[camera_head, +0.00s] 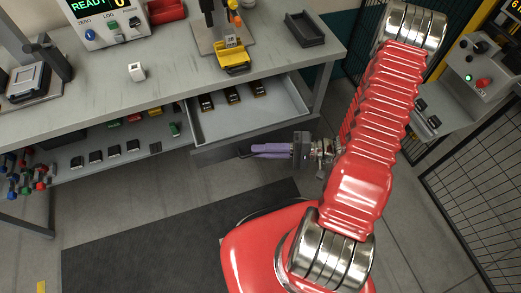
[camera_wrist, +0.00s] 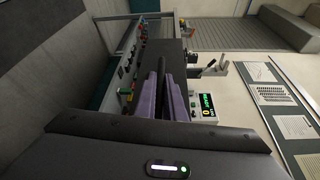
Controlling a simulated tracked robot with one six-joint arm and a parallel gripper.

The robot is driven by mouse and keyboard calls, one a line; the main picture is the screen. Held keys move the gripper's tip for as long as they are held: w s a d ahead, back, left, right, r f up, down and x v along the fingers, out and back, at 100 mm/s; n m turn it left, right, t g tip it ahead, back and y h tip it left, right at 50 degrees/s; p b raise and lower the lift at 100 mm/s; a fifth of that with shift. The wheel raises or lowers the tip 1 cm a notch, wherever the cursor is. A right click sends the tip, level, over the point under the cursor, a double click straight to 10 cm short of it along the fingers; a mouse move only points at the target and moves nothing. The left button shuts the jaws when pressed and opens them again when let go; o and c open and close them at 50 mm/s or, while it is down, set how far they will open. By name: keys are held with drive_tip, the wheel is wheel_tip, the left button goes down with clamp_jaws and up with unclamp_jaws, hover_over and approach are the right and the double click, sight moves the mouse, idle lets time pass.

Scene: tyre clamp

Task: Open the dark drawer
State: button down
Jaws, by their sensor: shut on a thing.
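The dark drawer (camera_head: 215,157) under the workbench is pulled out, and its light grey inside shows in the head view. Several small dark pieces (camera_head: 232,94) lie in it towards the back. My gripper (camera_head: 247,151), with purple fingers, lies sideways at the drawer's dark front and is shut on its handle. The fingers hide most of the handle. In the wrist view the purple fingers (camera_wrist: 162,75) reach to the dark front panel (camera_wrist: 172,55).
The workbench top (camera_head: 170,88) carries a scale, a yellow-and-grey fixture (camera_head: 232,58) and a dark tray (camera_head: 305,29). A lower shelf (camera_head: 130,150) holds small parts. A control console (camera_head: 480,65) and mesh fence stand at right. A dark mat (camera_head: 150,240) covers open floor.

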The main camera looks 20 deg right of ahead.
drive_tip(key=shift+s+d+f, duration=0.1)
drive_tip(key=shift+d+f, duration=0.05)
drive_tip(key=shift+d, duration=0.05)
idle(0.3)
drive_tip(key=c, duration=1.8)
unclamp_jaws()
drive_tip(key=shift+s+a, duration=0.1)
drive_tip(key=shift+a, duration=0.05)
drive_tip(key=shift+c, duration=0.2)
drive_tip(key=v, duration=1.3)
drive_tip(key=shift+d, duration=0.4)
drive_tip(key=shift+s+m, duration=0.15)
drive_tip(key=shift+m, duration=0.15)
